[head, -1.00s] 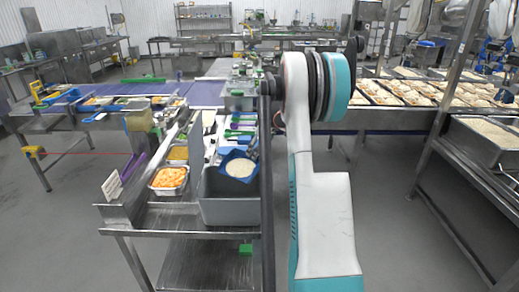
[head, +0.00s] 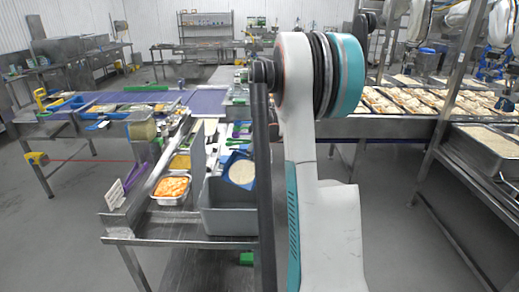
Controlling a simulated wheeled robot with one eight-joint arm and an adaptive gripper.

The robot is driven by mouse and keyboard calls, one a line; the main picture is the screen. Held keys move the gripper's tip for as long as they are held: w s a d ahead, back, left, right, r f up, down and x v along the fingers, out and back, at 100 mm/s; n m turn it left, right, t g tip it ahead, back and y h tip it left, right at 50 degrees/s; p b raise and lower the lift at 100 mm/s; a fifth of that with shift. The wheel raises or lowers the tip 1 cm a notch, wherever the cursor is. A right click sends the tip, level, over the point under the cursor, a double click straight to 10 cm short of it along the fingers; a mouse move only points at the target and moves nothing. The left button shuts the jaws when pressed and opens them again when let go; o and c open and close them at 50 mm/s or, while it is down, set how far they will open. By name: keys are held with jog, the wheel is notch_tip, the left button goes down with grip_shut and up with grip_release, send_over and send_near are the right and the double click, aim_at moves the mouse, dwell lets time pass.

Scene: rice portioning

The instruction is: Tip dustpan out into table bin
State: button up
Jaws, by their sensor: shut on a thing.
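The grey table bin (head: 226,222) stands open-topped at the near right end of the steel table, left of my arm. A blue piece (head: 228,162) with a round, pale, rice-like patch shows at the bin's back edge. I cannot tell whether it is the dustpan, or whether it rests on or hangs above the bin. My gripper is hidden behind my own upright and arm, so its hold and any contact with the blue piece do not show.
A tray of orange food (head: 171,190) sits left of the bin, with a yellow-filled tray (head: 180,162) behind it. A small white sign (head: 114,194) stands at the table's left edge. A conveyor with food trays (head: 400,105) runs behind on the right. Grey floor lies between.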

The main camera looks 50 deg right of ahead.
jog(key=shift+s+a+r+n+t+h, duration=0.1)
jog(key=shift+a+r+n+t+h, duration=0.05)
jog(key=shift+a+r+h, duration=0.5)
jog(key=shift+s+a+r+n+t+h, duration=0.1)
jog(key=shift+a+r+h, duration=0.3)
jog(key=shift+r, duration=0.4)
jog(key=shift+s+a+r+n+t+h, duration=0.15)
jog(key=shift+a+r+h, duration=0.35)
jog(key=shift+r, duration=0.25)
jog(key=s+a+r+n+t+h+b, duration=0.1)
jog(key=a+r+h+b, duration=0.1)
jog(key=a+h+b, duration=0.2)
jog(key=s+a+r+n+t+h+b, duration=0.1)
jog(key=a+r+t+h+b, duration=0.1)
jog(key=a, duration=0.7)
jog(key=shift+r+n+h+b, duration=0.4)
jog(key=shift+r+h+b, duration=0.2)
jog(key=shift+h+b, duration=0.35)
jog(key=shift+r, duration=0.1)
dwell(0.4)
